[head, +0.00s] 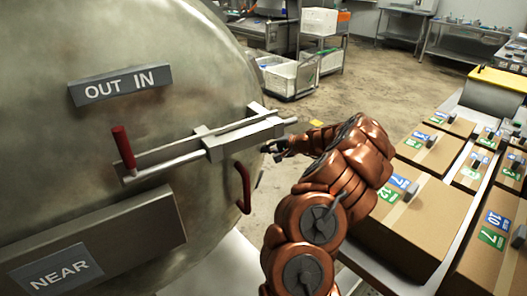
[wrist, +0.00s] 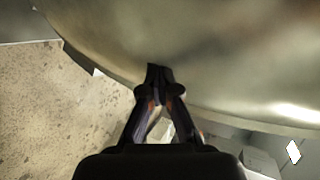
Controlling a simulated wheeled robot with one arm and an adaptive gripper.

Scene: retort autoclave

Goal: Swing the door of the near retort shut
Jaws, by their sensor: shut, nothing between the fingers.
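The near retort's door (head: 200,75) is a large, dull metal dome filling the left of the head view, with a "NEAR" plate (head: 56,277). It carries an "OUT IN" sign (head: 120,84), a lever with a red grip (head: 124,148), a sliding bolt (head: 240,135) and a red pull handle (head: 243,187). My gripper (head: 270,150) is shut and empty beside the door's right edge, just below the bolt's end. In the wrist view my gripper's fingertips (wrist: 160,72) overlap the curved metal surface (wrist: 210,50); contact is unclear. Any gap between door and vessel is hidden.
Several cardboard boxes (head: 420,215) stand on a metal surface at the right, close to my arm. White bins (head: 288,75) and a workbench (head: 465,45) are at the back. Concrete floor (head: 370,85) lies open between them.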

